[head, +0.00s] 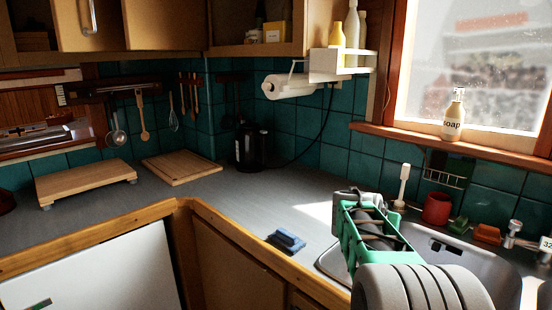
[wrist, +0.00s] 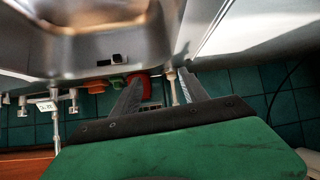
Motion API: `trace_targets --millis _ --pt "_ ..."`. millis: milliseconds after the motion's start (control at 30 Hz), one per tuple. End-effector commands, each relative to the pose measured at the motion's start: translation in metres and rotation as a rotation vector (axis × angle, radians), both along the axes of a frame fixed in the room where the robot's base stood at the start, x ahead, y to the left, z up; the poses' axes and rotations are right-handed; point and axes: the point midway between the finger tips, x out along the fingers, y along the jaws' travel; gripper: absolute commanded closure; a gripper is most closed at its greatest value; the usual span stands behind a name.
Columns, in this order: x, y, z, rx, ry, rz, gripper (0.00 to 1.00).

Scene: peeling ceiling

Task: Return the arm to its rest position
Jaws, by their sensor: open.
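My arm, with green and grey links, reaches up from the bottom right of the head view, in front of the sink (head: 450,262). In the wrist view my gripper (wrist: 158,80) has two dark fingers spread apart with a clear gap between them. It holds nothing. The sink basin (wrist: 95,45) shows at the top of the wrist view, which looks upside down. A red cup (head: 436,208) stands behind the sink, and it also shows in the wrist view (wrist: 145,82), partly behind one finger. The fingertips cannot be made out in the head view.
A soap bottle (head: 454,115) is on the windowsill. A black kettle (head: 252,148) and wooden boards (head: 182,168) stand farther left. The mid-counter is mostly clear.

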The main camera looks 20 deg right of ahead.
Motion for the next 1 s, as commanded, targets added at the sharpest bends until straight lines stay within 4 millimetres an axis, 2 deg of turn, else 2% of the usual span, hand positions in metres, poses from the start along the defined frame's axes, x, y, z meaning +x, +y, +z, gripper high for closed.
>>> trace_targets --millis 33,133,200,267,300,400,433,500,600,1000 --pt "-0.002 0.046 0.006 0.047 0.036 0.090 0.48" --pt "-0.019 0.133 -0.004 0.143 0.134 0.268 0.48" --pt "-0.041 0.190 -0.013 0.201 0.209 0.394 0.48" --pt "-0.066 0.236 -0.021 0.244 0.277 0.504 0.48" --pt "-0.085 0.265 -0.027 0.270 0.326 0.577 0.48" --pt "-0.135 0.324 -0.042 0.318 0.441 0.744 0.48" --pt "-0.149 0.337 -0.046 0.328 0.472 0.785 0.48" --pt "-0.175 0.358 -0.055 0.345 0.530 0.862 0.48" --pt "-0.197 0.372 -0.063 0.357 0.578 0.920 0.48" --pt "-0.200 0.374 -0.066 0.361 0.586 0.928 0.48"
